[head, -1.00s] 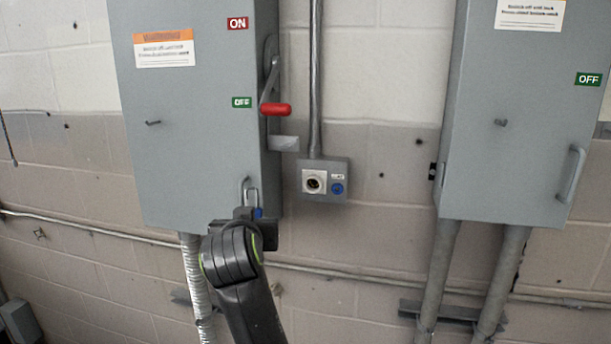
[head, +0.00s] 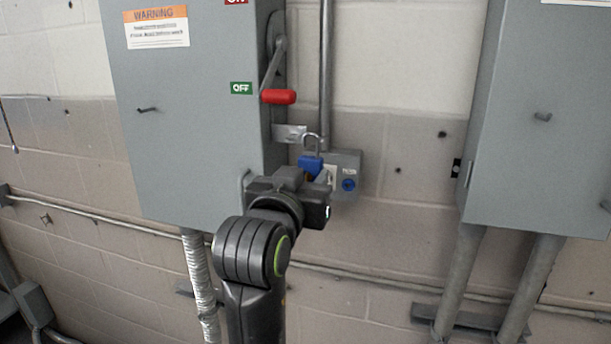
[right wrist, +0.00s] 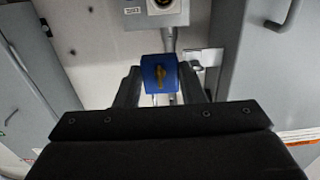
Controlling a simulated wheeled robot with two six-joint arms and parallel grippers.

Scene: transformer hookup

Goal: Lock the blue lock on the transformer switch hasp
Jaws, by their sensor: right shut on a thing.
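The blue lock (head: 311,165) is held upright, its grey shackle (head: 312,138) on top. My right gripper (head: 308,184) is shut on the lock's body; the right wrist view shows the lock (right wrist: 159,74) between the two fingers. The hasp (head: 289,133) is a grey metal tab on the right side of the left transformer switch box (head: 185,110). The shackle appears just right of the hasp; I cannot tell whether they touch or whether the shackle is open. The red switch handle (head: 278,97) is down beside the OFF label. My left gripper is not in view.
Another grey cabinet (head: 540,120) hangs at the right. The wall between is clear.

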